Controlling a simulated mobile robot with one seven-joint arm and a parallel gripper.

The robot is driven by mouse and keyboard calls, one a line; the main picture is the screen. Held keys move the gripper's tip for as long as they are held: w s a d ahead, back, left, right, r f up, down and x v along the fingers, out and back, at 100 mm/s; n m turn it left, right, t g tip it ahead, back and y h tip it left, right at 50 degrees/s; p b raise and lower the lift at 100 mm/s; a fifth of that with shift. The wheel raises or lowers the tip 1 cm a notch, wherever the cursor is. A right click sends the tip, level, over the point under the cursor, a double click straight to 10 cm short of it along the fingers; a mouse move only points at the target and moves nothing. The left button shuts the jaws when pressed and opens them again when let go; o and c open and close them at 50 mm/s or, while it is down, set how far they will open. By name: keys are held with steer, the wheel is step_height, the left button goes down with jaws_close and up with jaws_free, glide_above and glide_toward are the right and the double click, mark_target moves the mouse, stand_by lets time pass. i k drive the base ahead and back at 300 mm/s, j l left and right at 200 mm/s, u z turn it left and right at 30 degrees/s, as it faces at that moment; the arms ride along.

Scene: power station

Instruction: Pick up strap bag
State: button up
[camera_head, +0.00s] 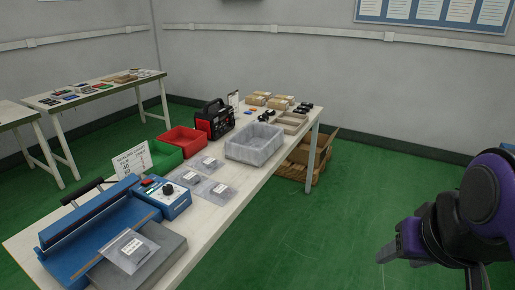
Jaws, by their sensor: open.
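Several clear plastic bags with white labels and dark contents lie on the long table (226,200). One bag (131,251) rests on the grey plate of the blue sealing machine at the table's near end. A group of bags, including one (191,178), another (219,190) and a third (208,163), lies on the tabletop beyond the machine. I cannot tell which holds a strap. My gripper (402,246), purple and black, is open at the right edge, over the floor, well apart from the table and bags. Its fingers are partly hidden by my arm.
The blue sealing machine (88,219) stands at the near left. A grey bin (255,144), red bin (183,139), green bin (166,158) and black device (214,119) stand farther along. The green floor at right is clear.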

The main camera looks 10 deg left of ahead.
mark_target(130, 249)
steer(key=l+u, duration=0.2)
steer(key=u, duration=0.2)
steer(key=l+u, duration=0.2)
steer(key=u, duration=0.25)
